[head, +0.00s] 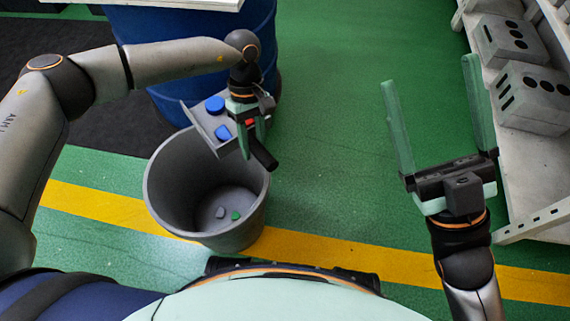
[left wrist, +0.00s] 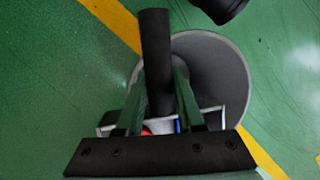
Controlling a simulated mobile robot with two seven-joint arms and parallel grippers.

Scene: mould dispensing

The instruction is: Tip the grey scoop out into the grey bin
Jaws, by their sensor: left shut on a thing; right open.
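The grey scoop (head: 199,124) is held over the back rim of the grey bin (head: 158,205), with blue pieces (head: 215,104) in it. My left gripper (head: 255,135) is shut on the scoop's black handle (head: 264,158). The handle (left wrist: 155,60) also shows between the fingers in the left wrist view, with the bin (left wrist: 235,70) behind it. My right gripper (head: 440,120) is open and empty, well to the right of the bin.
A blue drum (head: 190,80) stands behind the bin, under a pale tabletop edge. A shelf (head: 530,165) with grey boxes (head: 535,95) stands at the right. The green floor between bin and shelf is clear, crossed by a yellow stripe (head: 320,250).

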